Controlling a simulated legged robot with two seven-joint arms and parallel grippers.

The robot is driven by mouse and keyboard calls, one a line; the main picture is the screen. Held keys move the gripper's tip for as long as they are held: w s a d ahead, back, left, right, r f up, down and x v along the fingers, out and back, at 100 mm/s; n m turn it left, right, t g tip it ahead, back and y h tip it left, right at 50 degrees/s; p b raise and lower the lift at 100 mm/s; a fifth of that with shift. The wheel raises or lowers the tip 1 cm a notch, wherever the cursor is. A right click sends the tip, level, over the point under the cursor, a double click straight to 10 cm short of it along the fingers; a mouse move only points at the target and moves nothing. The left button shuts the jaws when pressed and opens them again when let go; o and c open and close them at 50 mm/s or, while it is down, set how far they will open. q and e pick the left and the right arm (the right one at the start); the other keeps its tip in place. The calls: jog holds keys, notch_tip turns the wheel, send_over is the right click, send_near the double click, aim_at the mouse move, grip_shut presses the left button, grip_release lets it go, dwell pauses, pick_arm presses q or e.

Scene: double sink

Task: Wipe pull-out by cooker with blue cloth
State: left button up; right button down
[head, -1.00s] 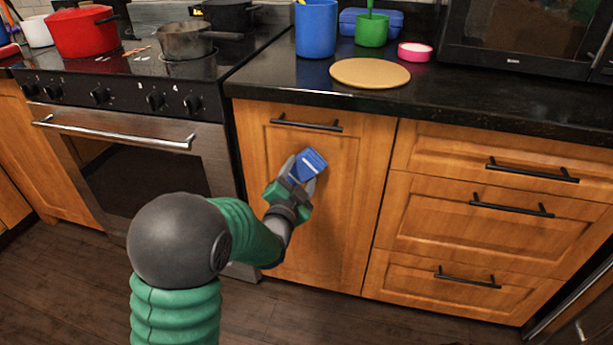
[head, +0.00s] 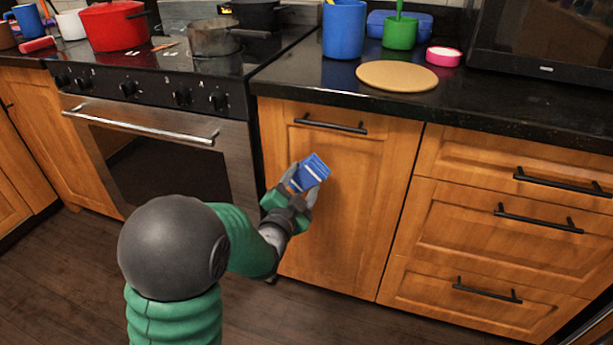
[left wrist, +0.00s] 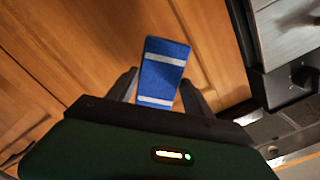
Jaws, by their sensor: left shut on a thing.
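The pull-out (head: 345,205) is the tall wooden front just right of the cooker (head: 190,150), closed, with a black bar handle (head: 331,125) near its top. My left gripper (head: 304,184) is shut on the blue cloth (head: 314,167), a folded blue piece with pale stripes. It holds the cloth in front of the upper middle of the pull-out, below the handle. The left wrist view shows the cloth (left wrist: 163,72) between the two fingers, with the wooden front behind it. I cannot tell whether the cloth touches the wood. My right gripper is not in view.
A black worktop (head: 470,98) overhangs the pull-out and holds a blue cup (head: 343,30), a green cup (head: 400,32) and a round tan board (head: 397,76). A drawer stack (head: 500,215) stands right. A red pot (head: 114,26) and a grey pan (head: 214,38) are on the cooker.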

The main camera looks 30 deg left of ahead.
pick_arm(q)
jog(key=shift+v, duration=1.1)
jog(key=shift+v, duration=1.45)
